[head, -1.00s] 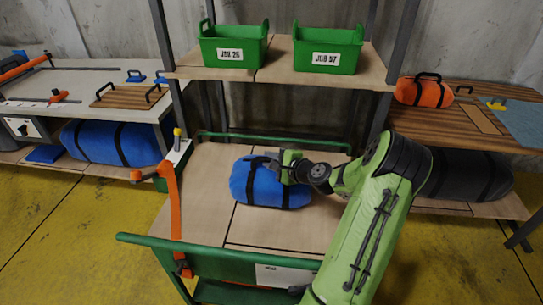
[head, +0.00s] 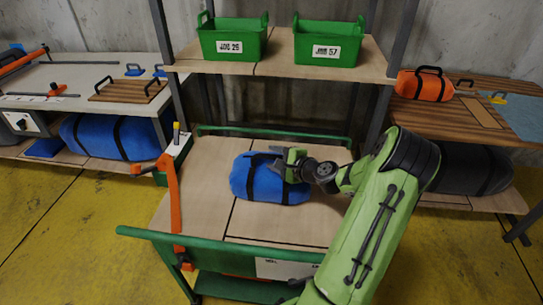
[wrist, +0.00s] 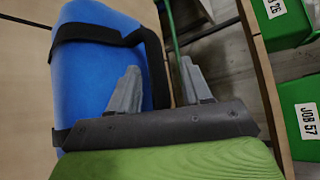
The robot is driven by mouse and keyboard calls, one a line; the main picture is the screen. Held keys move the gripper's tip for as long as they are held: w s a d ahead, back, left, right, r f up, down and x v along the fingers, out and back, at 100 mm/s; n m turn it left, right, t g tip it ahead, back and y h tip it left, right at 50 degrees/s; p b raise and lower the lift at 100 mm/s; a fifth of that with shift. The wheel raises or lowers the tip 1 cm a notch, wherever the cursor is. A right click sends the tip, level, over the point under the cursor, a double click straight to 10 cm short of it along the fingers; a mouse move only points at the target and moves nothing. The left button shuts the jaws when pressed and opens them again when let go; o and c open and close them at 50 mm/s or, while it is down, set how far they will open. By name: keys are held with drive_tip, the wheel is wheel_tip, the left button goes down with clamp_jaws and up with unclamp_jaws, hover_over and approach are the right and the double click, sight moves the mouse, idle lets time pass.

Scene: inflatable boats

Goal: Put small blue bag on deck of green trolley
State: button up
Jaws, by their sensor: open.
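The small blue bag (head: 262,184) with black straps lies on the wooden deck of the green trolley (head: 197,203). My gripper (head: 284,162) is at the bag's right upper side, close to its black handle. In the wrist view the blue bag (wrist: 98,68) fills the left, with its handle standing on its right side. The fingers of my gripper (wrist: 160,85) are apart, and the handle strap shows between them. One finger overlaps the bag in the picture. I cannot tell whether the fingers touch the bag.
An orange clamp (head: 173,205) is at the trolley's left. An orange bag (head: 425,86) sits on the right bench. Deck space left of the bag is clear.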

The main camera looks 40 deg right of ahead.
drive_tip(key=p+v, duration=0.1)
drive_tip(key=v, duration=0.8)
drive_tip(key=shift+s+r+p, duration=0.25)
drive_tip(key=shift+s+p, duration=0.05)
drive_tip(key=w+a+r+n+g+y, duration=0.15)
drive_tip(key=a+n+g, duration=0.25)
drive_tip(key=a+n, duration=0.6)
drive_tip(key=a+r+n+g+y, duration=0.15)
drive_tip(key=a+n+g, duration=0.3)
drive_tip(key=a, duration=0.85)
drive_tip(key=s+a+r+n+h, duration=0.1)
drive_tip(key=s+a+r+n, duration=0.3)
drive_tip(key=s, duration=0.3)
drive_tip(key=s+a+r+n+h, duration=0.1)
drive_tip(key=s+a+r+n, duration=0.3)
drive_tip(key=s, duration=0.3)
drive_tip(key=shift+a+n, duration=0.25)
drive_tip(key=shift+n, duration=0.2)
drive_tip(key=shift+s+r, duration=0.15)
drive_tip(key=shift+r, duration=0.05)
wheel_tip(320, 180, up, 10)
drive_tip(key=p, duration=1)
